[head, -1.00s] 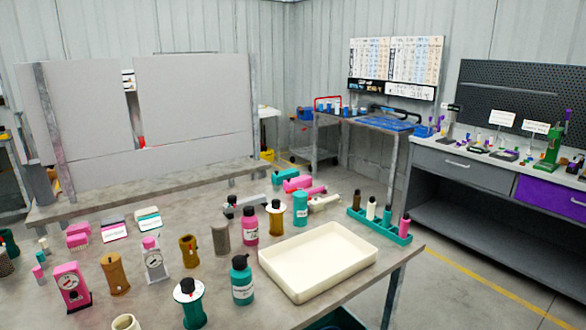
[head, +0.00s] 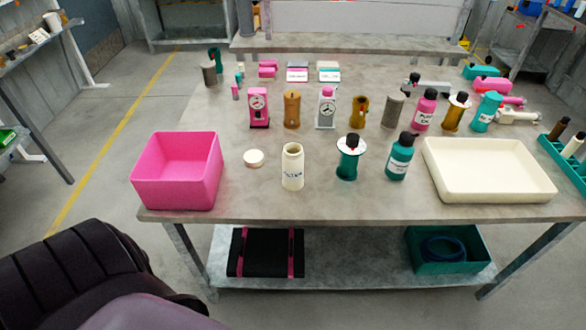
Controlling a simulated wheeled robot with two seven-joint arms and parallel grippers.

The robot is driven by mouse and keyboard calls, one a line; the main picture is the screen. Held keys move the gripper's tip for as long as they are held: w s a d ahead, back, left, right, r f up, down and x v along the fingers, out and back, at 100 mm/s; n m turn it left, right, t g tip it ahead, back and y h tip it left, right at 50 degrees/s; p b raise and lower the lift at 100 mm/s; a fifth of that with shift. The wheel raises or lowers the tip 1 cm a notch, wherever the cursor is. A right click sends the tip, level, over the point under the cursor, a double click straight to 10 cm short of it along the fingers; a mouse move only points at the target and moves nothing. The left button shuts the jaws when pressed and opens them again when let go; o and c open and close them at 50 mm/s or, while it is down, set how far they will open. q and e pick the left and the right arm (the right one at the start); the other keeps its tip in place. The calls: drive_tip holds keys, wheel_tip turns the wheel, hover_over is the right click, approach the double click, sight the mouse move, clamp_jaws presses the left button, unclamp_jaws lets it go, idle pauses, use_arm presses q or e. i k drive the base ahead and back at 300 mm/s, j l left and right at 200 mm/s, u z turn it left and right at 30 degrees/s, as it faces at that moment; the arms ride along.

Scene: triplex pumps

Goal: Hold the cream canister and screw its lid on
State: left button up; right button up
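Neither of my grippers shows in the head view.
A pink bin (head: 177,171) stands left of the lid. A teal spool-like part (head: 349,159), a teal bottle (head: 400,156) and a cream tray (head: 488,170) stand to the right. Several pumps and bottles form a row behind. The table (head: 225,207) is bare around the lid and canister.

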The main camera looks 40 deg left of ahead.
sight(293, 167)
drive_tip(key=u, duration=1.45)
